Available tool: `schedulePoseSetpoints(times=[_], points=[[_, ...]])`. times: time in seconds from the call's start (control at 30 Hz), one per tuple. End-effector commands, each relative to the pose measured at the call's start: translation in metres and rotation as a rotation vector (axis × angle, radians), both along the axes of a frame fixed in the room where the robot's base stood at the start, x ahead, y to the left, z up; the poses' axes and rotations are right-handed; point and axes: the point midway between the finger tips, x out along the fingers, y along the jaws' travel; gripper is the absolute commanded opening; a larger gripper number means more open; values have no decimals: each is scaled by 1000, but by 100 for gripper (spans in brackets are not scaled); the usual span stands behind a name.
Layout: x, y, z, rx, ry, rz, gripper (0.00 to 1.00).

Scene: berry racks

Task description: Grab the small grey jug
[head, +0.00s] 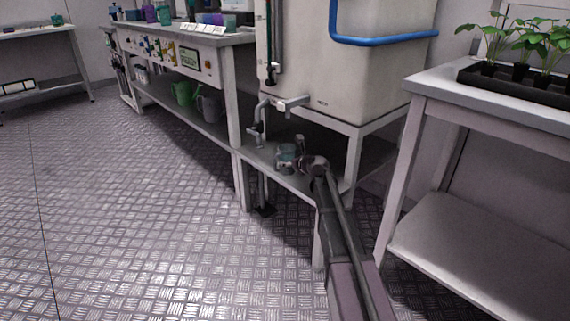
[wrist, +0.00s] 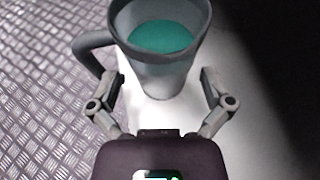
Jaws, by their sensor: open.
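A small grey jug (head: 287,155) with teal liquid inside stands upright on the low shelf under the tap of the big tank. In the wrist view the grey jug (wrist: 157,78) is large and close, with its handle at the left and its top cut off by the frame. My gripper (wrist: 160,88) is open, with one finger on each side of the jug's lower body. Gaps show between the fingers and the wall, so the jug is not clamped. In the head view my gripper (head: 296,156) partly covers the jug.
The white tank (head: 340,80) with its tap (head: 288,104) hangs over the shelf (head: 258,157). A green can (head: 183,93) and a larger grey can (head: 210,107) stand on the neighbouring bench's lower shelf. A plant table (head: 440,90) stands at right. The floor at left is clear.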

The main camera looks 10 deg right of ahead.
Motion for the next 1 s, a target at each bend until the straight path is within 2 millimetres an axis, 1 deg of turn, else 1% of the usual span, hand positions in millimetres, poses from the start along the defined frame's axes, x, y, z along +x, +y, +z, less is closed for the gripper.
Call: schedulePoseSetpoints(times=[0.03,0.1,0.3,0.93,0.97,1.0], points=[[8,2,-5,0,0,1,100],[16,4,-9,0,0,1,100],[31,10,-15,-2,0,2,100],[33,11,-15,-1,0,0,100],[33,11,-15,-1,0,0,94],[33,11,-15,-1,0,0,82]])
